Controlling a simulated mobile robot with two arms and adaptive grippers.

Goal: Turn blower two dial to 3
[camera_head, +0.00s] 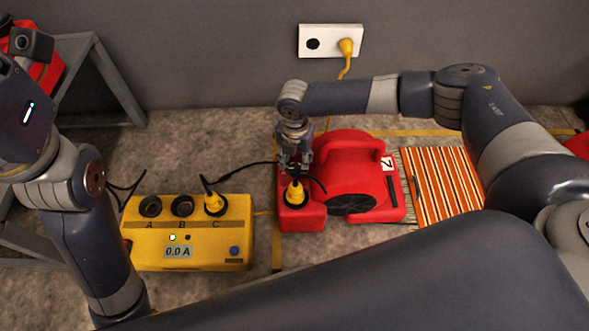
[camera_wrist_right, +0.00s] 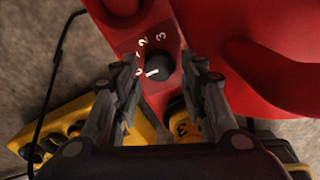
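The red blower (camera_head: 350,160), with a white number tag on its right side, stands on the floor in the head view. In the right wrist view, its black dial (camera_wrist_right: 159,66) has a white pointer mark directed lower-left, near the low end of the printed scale. The figure 3 is above the dial. My right gripper (camera_head: 294,163) is over the blower's left part; in the right wrist view (camera_wrist_right: 161,65) its fingers are apart on either side of the dial, with nothing held. In the head view it hides the dial.
A yellow plug (camera_head: 296,193) sits in the blower's front left, close to my right gripper. A yellow power box (camera_head: 190,255) with sockets and a 0.0 A display stands left. Striped rug (camera_head: 450,185) lies right. A black cable crosses near the gripper.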

